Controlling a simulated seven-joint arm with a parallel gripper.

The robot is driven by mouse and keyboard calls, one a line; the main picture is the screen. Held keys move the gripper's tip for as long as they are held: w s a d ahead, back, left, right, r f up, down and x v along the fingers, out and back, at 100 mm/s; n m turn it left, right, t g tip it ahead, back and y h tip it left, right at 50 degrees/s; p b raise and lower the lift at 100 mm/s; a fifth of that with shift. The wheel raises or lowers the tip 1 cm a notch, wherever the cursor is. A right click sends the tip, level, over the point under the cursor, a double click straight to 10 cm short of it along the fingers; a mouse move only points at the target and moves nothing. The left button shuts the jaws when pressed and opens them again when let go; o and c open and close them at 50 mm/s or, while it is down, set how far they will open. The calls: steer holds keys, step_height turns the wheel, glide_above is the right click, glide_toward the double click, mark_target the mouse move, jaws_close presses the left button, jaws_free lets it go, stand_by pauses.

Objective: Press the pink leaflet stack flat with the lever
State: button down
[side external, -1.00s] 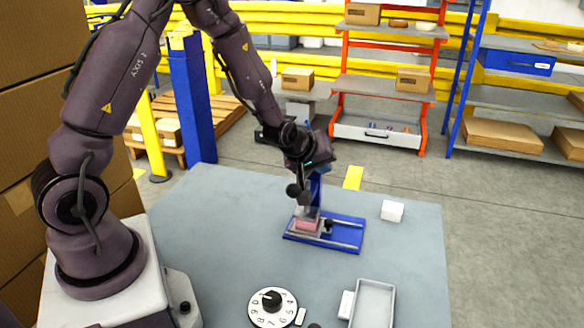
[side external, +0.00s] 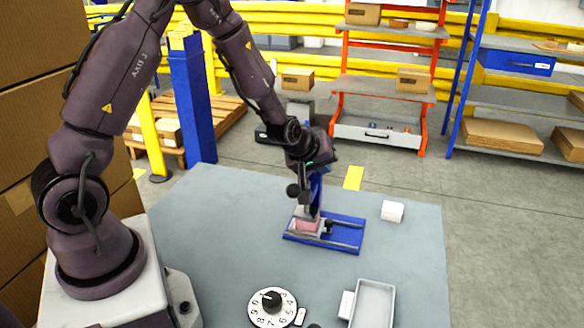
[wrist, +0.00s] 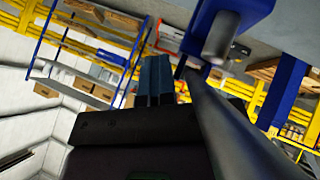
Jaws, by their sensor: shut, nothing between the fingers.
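A blue lever press (side external: 345,240) stands on the table, with a blue upright behind my gripper. The pink leaflet stack (side external: 306,226) lies at the left of its base, under the press's grey pressing part. That part looks down on or very close to the stack; contact is hard to tell. The lever's dark ball knob (side external: 293,190) shows just below and left of my gripper (side external: 303,188). In the wrist view my shut, empty fingers (wrist: 153,82) point beside the grey lever rod (wrist: 225,120), which crosses close by. The stack is not visible there.
A white block (side external: 392,211) sits right of the press. A numbered dial (side external: 272,307) and a grey tray (side external: 373,304) are at the table's front. The table left of the press is clear. Shelves and yellow rails stand behind.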

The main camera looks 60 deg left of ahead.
mark_target(294, 184)
steer(key=s+d+r+n+g+h, duration=0.2)
steer(key=s+n+g, duration=0.1)
steer(key=n, duration=0.2)
steer(key=s+d+r+n+g+h, duration=0.2)
steer(key=s+n, duration=0.2)
steer(key=n, duration=0.1)
steer(key=s+d+r+n+g+h, duration=0.2)
steer(key=s+d+n+g, duration=0.1)
steer(key=s+n, duration=0.1)
steer(key=shift+s+r+n+g+h, duration=0.25)
steer(key=shift+r+n+g+h, duration=0.05)
steer(key=shift+n, duration=0.3)
steer(key=shift+d, duration=0.1)
steer(key=shift+f, duration=0.1)
